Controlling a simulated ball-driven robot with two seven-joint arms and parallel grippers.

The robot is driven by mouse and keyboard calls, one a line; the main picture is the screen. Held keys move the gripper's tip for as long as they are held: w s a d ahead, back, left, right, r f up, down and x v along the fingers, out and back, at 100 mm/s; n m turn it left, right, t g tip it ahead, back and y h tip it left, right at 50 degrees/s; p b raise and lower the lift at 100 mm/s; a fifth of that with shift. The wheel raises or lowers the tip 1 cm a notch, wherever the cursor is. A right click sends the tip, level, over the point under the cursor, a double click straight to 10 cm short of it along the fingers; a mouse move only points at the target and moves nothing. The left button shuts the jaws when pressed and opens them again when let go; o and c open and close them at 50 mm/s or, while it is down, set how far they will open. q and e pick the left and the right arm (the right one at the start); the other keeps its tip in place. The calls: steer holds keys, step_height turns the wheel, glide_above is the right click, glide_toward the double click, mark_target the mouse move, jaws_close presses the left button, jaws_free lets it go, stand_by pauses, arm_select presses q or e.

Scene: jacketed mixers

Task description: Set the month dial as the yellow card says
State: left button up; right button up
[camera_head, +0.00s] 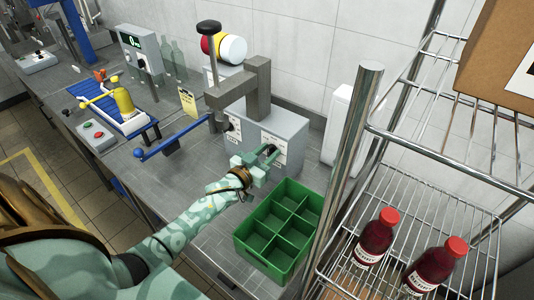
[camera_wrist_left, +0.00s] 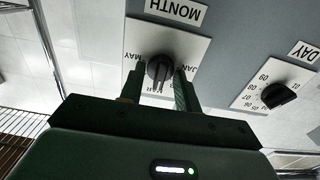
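The month dial (camera_wrist_left: 159,68) is a black knob on a white plate, upside down in the left wrist view under a MONTH label (camera_wrist_left: 175,10). JAN and MAY show on its plate; other lettering is partly hidden, and I cannot tell its setting for sure. My left gripper (camera_wrist_left: 158,88) is open, with one finger on each side of the knob and small gaps between. In the head view the left gripper (camera_head: 262,158) is at the grey box's front (camera_head: 285,125). My right gripper is not in view.
A day dial (camera_wrist_left: 277,95) sits beside the month dial. A blue-handled lever (camera_head: 170,141) stands left of the box. A metal rack (camera_head: 425,215) with red bottles stands at right.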

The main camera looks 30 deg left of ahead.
arm_select(q)
jaws_close()
steer(key=shift+m, duration=0.3)
steer(key=m, duration=0.3)
steer(key=shift+d+m, duration=0.1)
steer(key=shift+m, duration=0.2)
steer(key=m, duration=0.4)
steer(key=shift+f, duration=0.1)
steer(key=m+b, duration=0.1)
steer(key=m, duration=0.4)
steer(key=shift+d+f+m+b, duration=0.1)
steer(key=shift+m+b, duration=0.2)
steer(key=shift+m, duration=0.1)
steer(key=m+b, duration=0.1)
steer(key=m, duration=0.4)
steer(key=shift+m+b, duration=0.35)
steer(key=shift+m, duration=0.35)
